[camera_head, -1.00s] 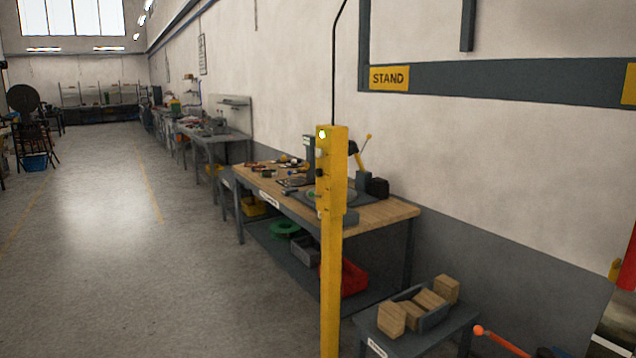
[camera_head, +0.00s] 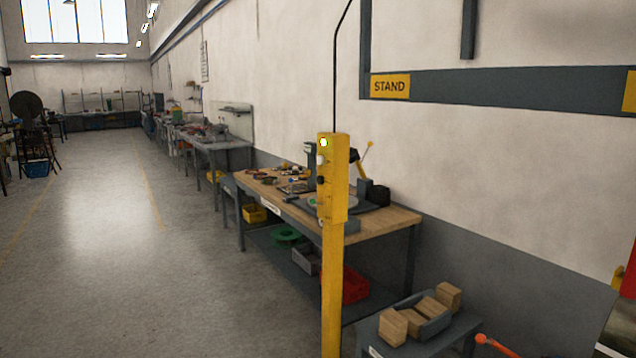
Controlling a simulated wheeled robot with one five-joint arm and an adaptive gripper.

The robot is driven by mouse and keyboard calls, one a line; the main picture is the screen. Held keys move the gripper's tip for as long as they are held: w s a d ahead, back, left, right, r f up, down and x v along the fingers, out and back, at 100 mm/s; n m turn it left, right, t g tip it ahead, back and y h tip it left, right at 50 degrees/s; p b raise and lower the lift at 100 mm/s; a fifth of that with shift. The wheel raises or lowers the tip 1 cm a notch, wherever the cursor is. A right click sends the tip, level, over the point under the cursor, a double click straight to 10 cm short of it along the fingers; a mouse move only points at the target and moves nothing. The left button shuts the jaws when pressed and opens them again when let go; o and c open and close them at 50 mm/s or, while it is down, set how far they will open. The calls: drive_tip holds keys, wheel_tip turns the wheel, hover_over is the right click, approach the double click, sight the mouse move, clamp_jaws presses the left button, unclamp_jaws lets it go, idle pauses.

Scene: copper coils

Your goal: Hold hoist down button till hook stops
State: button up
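A yellow pendant control box (camera_head: 334,178) sits at the top of a yellow post (camera_head: 332,290) right of the picture's middle. A black cable (camera_head: 335,80) runs up from its top. The hook is not in view. My gripper is not in view.
A wooden-topped workbench (camera_head: 392,221) with tools stands behind the post along the wall. A low grey table (camera_head: 455,335) with wooden blocks stands at the lower right, beside an orange-tipped rod (camera_head: 495,345). Open floor (camera_head: 100,260) lies to the left.

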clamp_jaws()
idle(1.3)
